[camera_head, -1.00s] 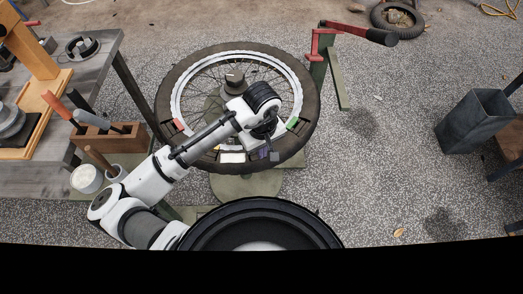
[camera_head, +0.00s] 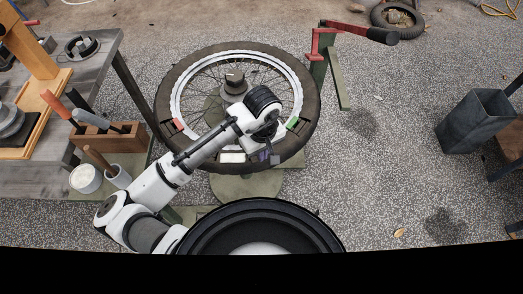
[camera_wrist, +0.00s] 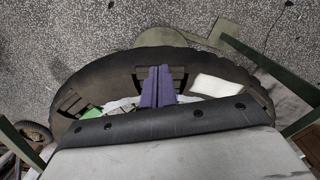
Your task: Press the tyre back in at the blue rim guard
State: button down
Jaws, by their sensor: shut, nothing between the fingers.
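The wheel lies flat on a stand, its dark tyre (camera_head: 169,85) around a pale rim (camera_head: 181,82). A red guard (camera_head: 178,125) sits at the rim's left and a green guard (camera_head: 292,124) at its right. A white guard or patch (camera_head: 232,157) sits at the near side. I cannot make out a blue guard; the near rim is partly hidden by my arm. My gripper (camera_head: 265,156) is over the near right part of the tyre. In the wrist view its two purple fingers (camera_wrist: 156,87) are together over the tyre, empty. Contact cannot be told.
A workbench (camera_head: 95,68) with tools stands at the left. A red-handled green post (camera_head: 318,65) rises beyond the wheel's right side. A grey bin (camera_head: 474,122) is at the far right. The floor between the wheel and bin is clear.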

jog(key=shift+f, duration=0.15)
notch_tip(320, 180, up, 8)
jog(key=p, duration=0.7)
dwell(0.7)
